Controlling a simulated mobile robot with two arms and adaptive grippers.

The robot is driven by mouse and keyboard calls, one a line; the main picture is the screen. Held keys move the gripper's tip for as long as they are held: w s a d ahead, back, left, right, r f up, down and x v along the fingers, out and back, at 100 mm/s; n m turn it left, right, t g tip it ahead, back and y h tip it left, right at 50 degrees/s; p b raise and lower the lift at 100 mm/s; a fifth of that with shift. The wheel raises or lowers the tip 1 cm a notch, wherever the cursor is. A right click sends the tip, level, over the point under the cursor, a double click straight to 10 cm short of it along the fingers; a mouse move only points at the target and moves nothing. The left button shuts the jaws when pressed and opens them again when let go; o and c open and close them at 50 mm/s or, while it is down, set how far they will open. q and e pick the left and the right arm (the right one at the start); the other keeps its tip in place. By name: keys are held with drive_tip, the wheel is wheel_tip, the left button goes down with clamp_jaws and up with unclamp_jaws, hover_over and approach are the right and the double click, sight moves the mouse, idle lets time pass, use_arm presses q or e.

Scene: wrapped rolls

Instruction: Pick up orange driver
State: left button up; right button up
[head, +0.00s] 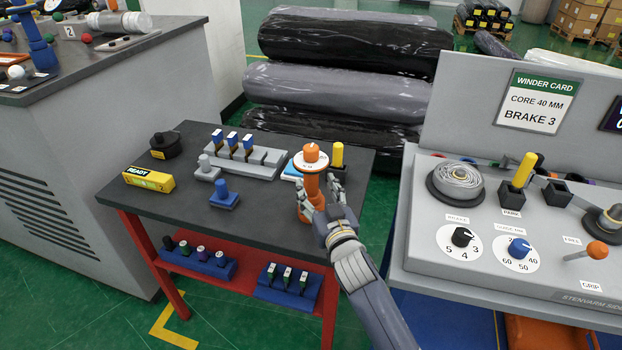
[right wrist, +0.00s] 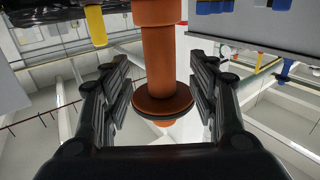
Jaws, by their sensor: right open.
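The fingers hide part of the driver in the head view. My left gripper is not in view.
A yellow-topped post (head: 338,155) stands close behind the driver. A grey rack (head: 262,160) with blue-topped pieces, a blue stand (head: 224,196) and a yellow box (head: 148,179) are to the left. The grey winder console (head: 440,262) is to the right. The table's front is clear.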

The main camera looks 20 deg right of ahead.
sight(313, 184)
drive_tip(key=shift+w+f+p, duration=0.25)
drive_tip(key=shift+w, duration=1)
drive_tip(key=shift+w+f+p, duration=0.2)
drive_tip(key=shift+w+f, duration=0.05)
drive_tip(key=shift+w, duration=1)
drive_tip(key=shift+c, duration=0.5)
drive_tip(key=c, duration=1)
drive_tip(key=shift+r, duration=0.2)
